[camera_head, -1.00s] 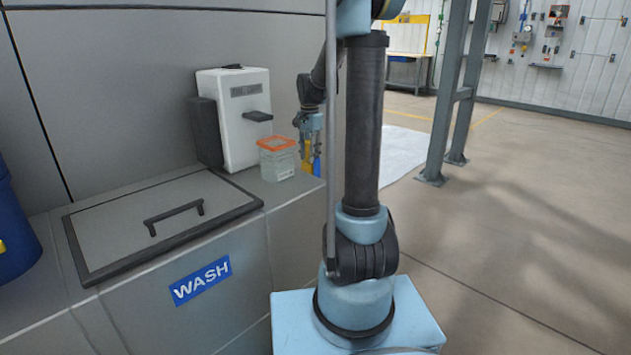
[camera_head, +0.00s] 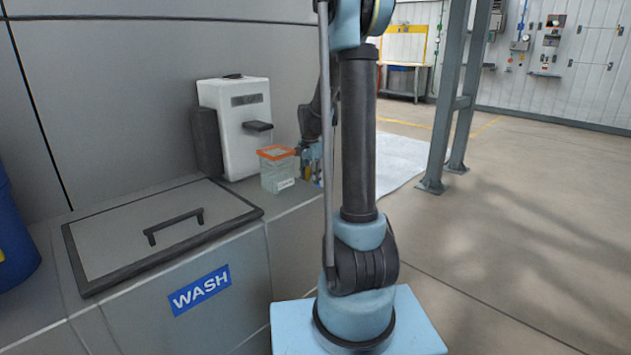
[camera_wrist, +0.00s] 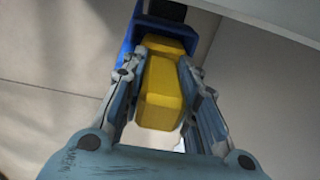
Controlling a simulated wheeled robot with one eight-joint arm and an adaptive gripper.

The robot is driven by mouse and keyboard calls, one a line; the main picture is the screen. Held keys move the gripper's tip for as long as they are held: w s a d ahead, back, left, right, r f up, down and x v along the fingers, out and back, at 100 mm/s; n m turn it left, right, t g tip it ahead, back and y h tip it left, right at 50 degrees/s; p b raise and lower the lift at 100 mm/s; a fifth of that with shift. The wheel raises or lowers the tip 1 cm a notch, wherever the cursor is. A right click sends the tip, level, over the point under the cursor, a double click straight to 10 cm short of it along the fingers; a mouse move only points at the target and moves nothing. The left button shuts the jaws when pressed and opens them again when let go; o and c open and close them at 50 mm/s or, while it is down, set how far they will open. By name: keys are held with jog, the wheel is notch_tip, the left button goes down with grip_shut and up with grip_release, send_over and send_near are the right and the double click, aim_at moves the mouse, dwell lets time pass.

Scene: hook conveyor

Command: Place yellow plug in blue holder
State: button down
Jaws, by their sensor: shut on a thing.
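The yellow plug (camera_wrist: 161,92) shows between the two fingers of my gripper (camera_wrist: 162,85) in the wrist view, and the fingers are shut on it. The blue holder (camera_wrist: 128,45) is just beyond the plug, and the plug's far end lies at or within its opening. I cannot tell how deep the plug sits. In the head view my gripper (camera_head: 312,165) is at the counter's right end, mostly hidden behind my own arm. The plug and holder are hardly visible there.
A clear container with an orange rim (camera_head: 277,170) stands close left of my gripper. A white dispenser (camera_head: 240,125) stands behind it. A lidded wash basin (camera_head: 160,235) is at left, with a blue barrel (camera_head: 15,235) at the far left edge. Open floor lies at right.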

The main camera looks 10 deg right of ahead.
jog(key=shift+f, duration=0.6)
jog(key=c, duration=1.2)
grip_release()
jog(key=shift+c, duration=0.2)
